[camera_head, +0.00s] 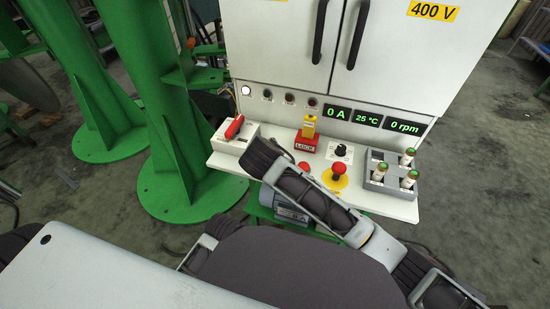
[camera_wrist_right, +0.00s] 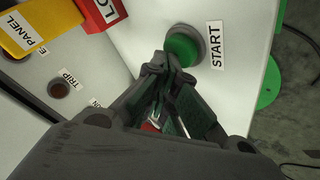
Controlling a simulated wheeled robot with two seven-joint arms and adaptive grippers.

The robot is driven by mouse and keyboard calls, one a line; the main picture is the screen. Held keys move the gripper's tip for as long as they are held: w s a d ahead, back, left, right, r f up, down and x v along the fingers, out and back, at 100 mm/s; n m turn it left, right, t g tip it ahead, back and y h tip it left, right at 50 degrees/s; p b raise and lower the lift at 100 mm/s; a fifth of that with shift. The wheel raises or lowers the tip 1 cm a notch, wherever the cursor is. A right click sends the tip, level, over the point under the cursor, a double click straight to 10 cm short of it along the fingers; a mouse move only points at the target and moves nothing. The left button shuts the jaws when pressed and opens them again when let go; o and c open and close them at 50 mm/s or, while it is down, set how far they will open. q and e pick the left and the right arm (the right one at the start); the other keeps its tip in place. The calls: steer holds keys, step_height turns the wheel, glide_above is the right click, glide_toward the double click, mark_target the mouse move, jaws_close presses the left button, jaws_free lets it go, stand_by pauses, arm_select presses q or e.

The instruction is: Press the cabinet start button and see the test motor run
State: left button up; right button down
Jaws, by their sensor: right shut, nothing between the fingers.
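The green START button (camera_wrist_right: 182,46) sits in a dark ring beside its label on the cabinet's white ledge in the right wrist view. My right gripper (camera_wrist_right: 168,72) is shut and empty, its tips at the button's near edge; I cannot tell whether they touch it. In the head view my right arm reaches across the ledge (camera_head: 228,147) and hides the button. The cabinet (camera_head: 275,48) displays read 0 A, 25 °C and 0 rpm (camera_head: 405,127). A grey-blue motor-like body (camera_head: 291,214) shows partly below the ledge. My left gripper is out of view.
On the ledge are a red lever switch (camera_head: 234,127), a yellow tag on a red LOCK block (camera_head: 307,137), a black knob (camera_head: 341,150), a red mushroom button (camera_head: 339,168) and a grey block with several green-topped parts (camera_head: 379,182). Green columns (camera_head: 142,60) stand left.

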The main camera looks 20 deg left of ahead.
steer(key=shift+f, duration=0.45)
stand_by(0.6)
steer(key=shift+r, duration=0.1)
steer(key=shift+r+p, duration=1.3)
steer(key=shift+p, duration=0.15)
steer(key=shift+r+p, duration=2.5)
steer(key=shift+p, duration=0.4)
steer(key=shift+r, duration=0.1)
step_height(320, 180, up, 9)
steer(key=p, duration=0.9)
steer(key=shift+r+p, duration=0.35)
steer(key=shift+p, duration=0.15)
